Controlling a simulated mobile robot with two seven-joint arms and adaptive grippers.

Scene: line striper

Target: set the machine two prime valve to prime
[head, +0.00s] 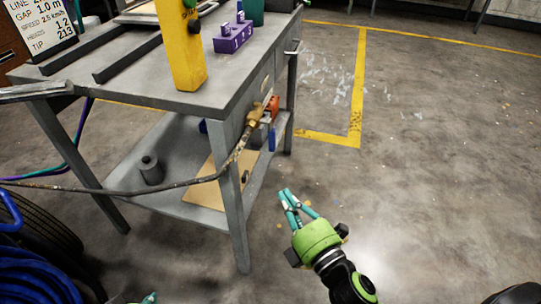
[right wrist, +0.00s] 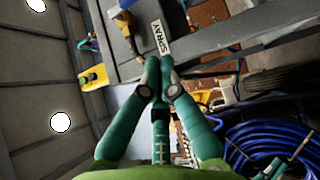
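A brass fitting (head: 256,114) sits at the bench's right end with a hose running from it. Beside it are an orange-red part (head: 272,105) and a blue lever-like part (head: 271,138). I cannot tell which part is the prime valve of machine two. In the right wrist view a white label reading SPRAY (right wrist: 162,38) lies just beyond my fingertips. My right gripper (head: 286,193) is out in front of the bench's right end, below the fitting and apart from it. Its teal fingers meet, with nothing between them. Only a teal tip of my left gripper (head: 150,298) shows at the bottom edge.
The grey bench (head: 150,98) carries a yellow post (head: 183,45) and a purple block (head: 234,38). A hose (head: 130,188) crosses in front of its legs. A coiled blue hose (head: 35,284) and a tyre (head: 45,230) are at lower left. The floor at right is clear.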

